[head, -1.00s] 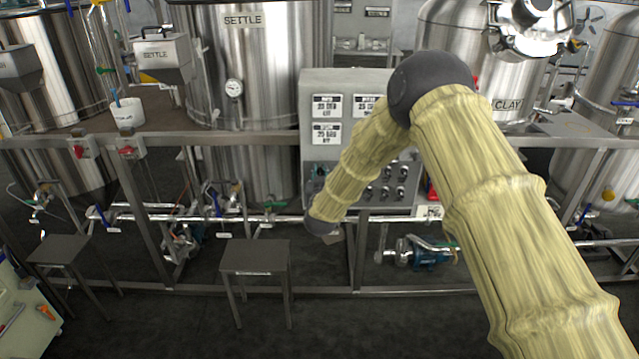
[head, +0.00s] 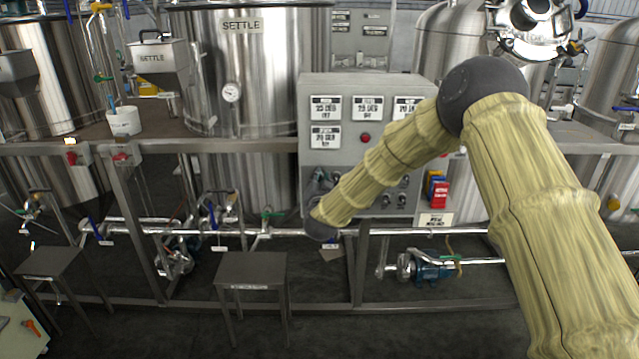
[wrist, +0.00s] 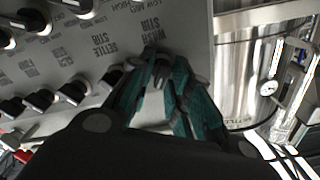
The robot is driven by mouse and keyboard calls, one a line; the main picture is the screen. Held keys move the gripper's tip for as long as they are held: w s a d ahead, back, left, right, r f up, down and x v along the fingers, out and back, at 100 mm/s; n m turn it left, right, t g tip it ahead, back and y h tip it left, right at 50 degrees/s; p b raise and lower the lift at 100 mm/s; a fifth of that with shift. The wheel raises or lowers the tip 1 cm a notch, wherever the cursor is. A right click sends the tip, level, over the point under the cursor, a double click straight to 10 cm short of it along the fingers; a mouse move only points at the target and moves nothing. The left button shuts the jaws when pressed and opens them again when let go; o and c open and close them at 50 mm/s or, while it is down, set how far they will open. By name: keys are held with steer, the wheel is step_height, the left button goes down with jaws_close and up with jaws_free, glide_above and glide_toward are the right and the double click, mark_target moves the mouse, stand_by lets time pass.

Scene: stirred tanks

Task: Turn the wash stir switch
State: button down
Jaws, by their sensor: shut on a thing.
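The grey control panel (head: 330,88) stands in the middle of the head view, with rows of black switches on its lower part. In the wrist view the panel face (wrist: 110,55) appears tilted and upside down. The wash stir switch (wrist: 162,67) is below the printed words WASH STIR. My gripper (wrist: 163,78), with teal fingers, is shut on this switch, one finger on each side. The fingers hide most of the switch, so its exact setting cannot be told. In the head view my forearm hides most of the gripper and the panel's lower left.
Other black switches (wrist: 73,91) sit close beside my gripper, including one marked SETTLE STIR. A steel rail (head: 230,146) and pipes run in front of the tanks (head: 240,75). A small grey table (head: 251,268) stands at the lower left.

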stand_by(0.3)
steer(key=c, duration=1.6)
jaws_free()
steer(key=shift+d, duration=0.1)
steer(key=shift+o, duration=0.2)
steer(key=shift+s, duration=0.1)
steer(key=s, duration=1.1)
steer(key=shift+s, duration=0.4)
